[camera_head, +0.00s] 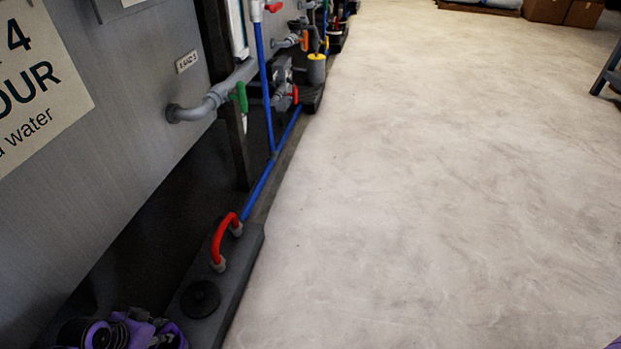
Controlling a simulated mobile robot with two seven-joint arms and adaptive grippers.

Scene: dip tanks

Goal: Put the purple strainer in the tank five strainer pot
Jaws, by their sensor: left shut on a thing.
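My left gripper (125,334) shows at the bottom left edge, a cluster of dark and purple parts partly cut off by the frame. It is shut on a purple thing that I take to be the purple strainer; its outline is hard to separate from the gripper. A grey pot with a yellow top (316,68) stands farther along the tank row by pipes and valves. Whether it is the tank five strainer pot cannot be told.
A grey plinth (232,292) with a red curved handle (223,240) and a black disc (201,298) lies ahead of my left gripper. Blue pipes (263,187) run along the tank wall (120,130). The pale floor (430,190) is clear. Boxes (548,10) stand far back.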

